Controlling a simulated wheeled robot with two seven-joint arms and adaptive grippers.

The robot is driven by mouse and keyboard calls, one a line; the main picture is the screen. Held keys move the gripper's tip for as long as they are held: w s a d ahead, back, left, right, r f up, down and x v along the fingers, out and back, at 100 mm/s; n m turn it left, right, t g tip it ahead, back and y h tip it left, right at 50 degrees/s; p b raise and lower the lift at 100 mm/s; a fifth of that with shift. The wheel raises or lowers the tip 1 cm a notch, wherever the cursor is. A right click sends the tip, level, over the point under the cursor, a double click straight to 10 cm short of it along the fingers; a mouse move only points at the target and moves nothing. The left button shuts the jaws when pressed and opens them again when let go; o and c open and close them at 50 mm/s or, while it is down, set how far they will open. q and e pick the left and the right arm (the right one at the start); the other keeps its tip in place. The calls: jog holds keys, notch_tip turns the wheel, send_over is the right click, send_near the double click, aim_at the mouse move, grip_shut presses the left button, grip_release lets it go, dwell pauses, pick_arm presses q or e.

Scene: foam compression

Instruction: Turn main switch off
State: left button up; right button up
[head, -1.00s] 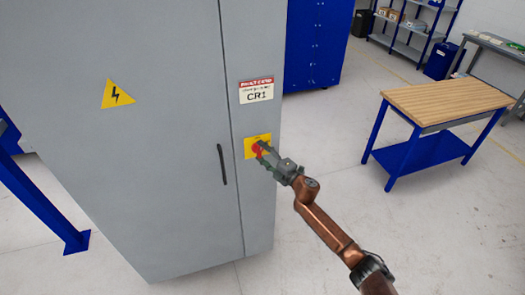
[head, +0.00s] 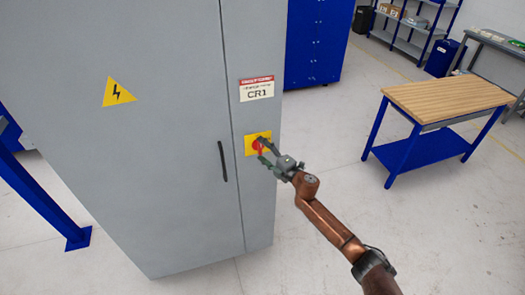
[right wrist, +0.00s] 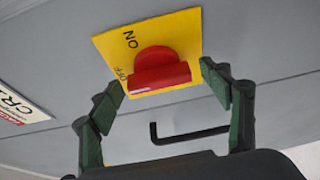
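The main switch is a red rotary knob (head: 260,146) on a yellow plate (head: 251,151) on the grey cabinet's narrow right panel. In the right wrist view, the red knob (right wrist: 158,72) has its raised bar running left to right, its left end beside the OFF mark (right wrist: 124,75). The ON mark (right wrist: 130,40) is farther up the plate (right wrist: 180,32). My right gripper (head: 263,150) is open in front of the switch. Its fingers (right wrist: 162,82) stand apart on either side of the knob, with a visible gap to each. My left gripper is not in view.
The grey cabinet (head: 160,190) carries a yellow warning triangle (head: 117,92), a CR1 label (head: 257,90) and a black door handle (head: 222,161). A wood-topped blue table (head: 455,99) stands to the right. The floor between is clear.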

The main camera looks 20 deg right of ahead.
jog(key=v, duration=1.2)
jog(key=shift+d, duration=0.1)
